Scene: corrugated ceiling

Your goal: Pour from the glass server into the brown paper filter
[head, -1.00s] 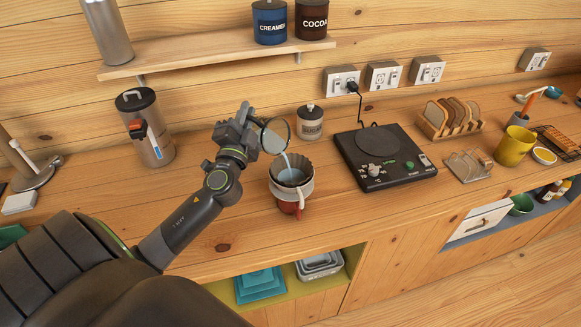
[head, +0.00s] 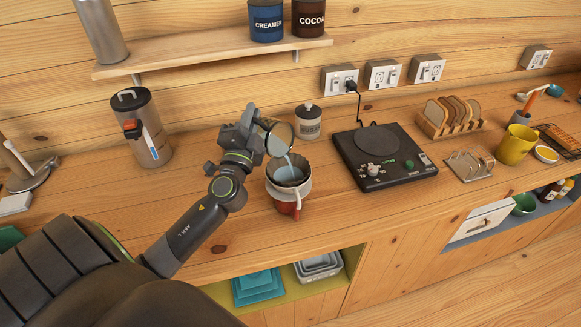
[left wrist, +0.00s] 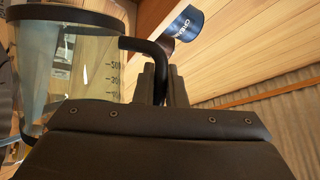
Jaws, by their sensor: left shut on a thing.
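My left gripper (head: 254,126) is shut on the black handle (left wrist: 158,62) of the glass server (head: 280,139). The server is tilted over the brown paper filter (head: 289,172), and a pale blue stream runs from its lip into the filter. In the left wrist view the clear server (left wrist: 85,65) with dark rims and measuring marks fills the upper left. The filter sits in a white dripper (head: 290,190) on a red mug (head: 288,208) on the counter. The liquid level inside the filter cannot be told. My right gripper is not in view.
A lidded canister (head: 308,121) stands close behind the dripper. A black hot plate (head: 383,160) is to the right and a steel canister (head: 141,127) to the left. A shelf (head: 210,53) with jars is above. Counter in front of the dripper is clear.

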